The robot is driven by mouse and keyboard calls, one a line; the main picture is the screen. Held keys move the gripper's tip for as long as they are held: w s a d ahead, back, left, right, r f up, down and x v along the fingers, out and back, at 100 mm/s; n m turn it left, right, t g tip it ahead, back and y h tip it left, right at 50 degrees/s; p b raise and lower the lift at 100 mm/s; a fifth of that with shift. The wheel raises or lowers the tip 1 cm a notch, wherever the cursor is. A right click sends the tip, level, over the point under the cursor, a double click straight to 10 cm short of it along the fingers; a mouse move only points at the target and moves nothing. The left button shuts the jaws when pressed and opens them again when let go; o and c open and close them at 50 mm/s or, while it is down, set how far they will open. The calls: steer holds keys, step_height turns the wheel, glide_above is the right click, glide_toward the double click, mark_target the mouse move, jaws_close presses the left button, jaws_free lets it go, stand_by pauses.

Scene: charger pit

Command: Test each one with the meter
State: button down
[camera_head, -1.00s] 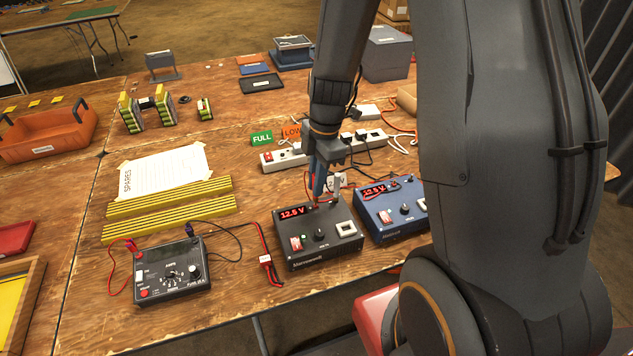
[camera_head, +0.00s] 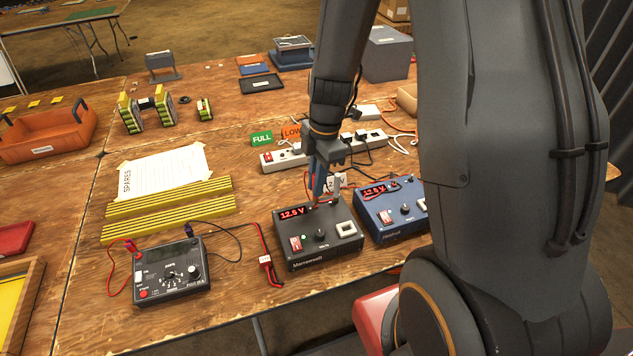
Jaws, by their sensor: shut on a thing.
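My gripper (camera_head: 323,184) points down over the back of the dark charger box (camera_head: 318,248), shut on a slim blue and red thing (camera_head: 318,186) that it mostly hides. I cannot tell whether this thing touches the box. The box has a red display of about 12 V, a lit switch, a knob and a white socket. A blue charger box (camera_head: 391,219) stands just right of it, with its own red display, partly behind my arm. The black meter (camera_head: 171,275), with a dial and red and black leads, lies at the front left.
A white power strip (camera_head: 322,148) with plugs lies behind the boxes. FULL (camera_head: 262,138) and LOW (camera_head: 292,132) cards stand there. Yellow strips (camera_head: 168,209) and a SPARES sheet (camera_head: 165,172) lie left. A red connector lead (camera_head: 266,262) lies beside the dark box. Battery packs (camera_head: 144,113) stand farther back.

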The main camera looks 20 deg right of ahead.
steer(key=shift+f+b, duration=0.85)
steer(key=shift+b, duration=0.05)
stand_by(1.3)
steer(key=c, duration=1.4)
jaws_free()
steer(key=shift+o, duration=0.2)
steer(key=shift+r, duration=0.15)
steer(key=shift+r+p, duration=2.6)
steer(key=shift+r, duration=1.05)
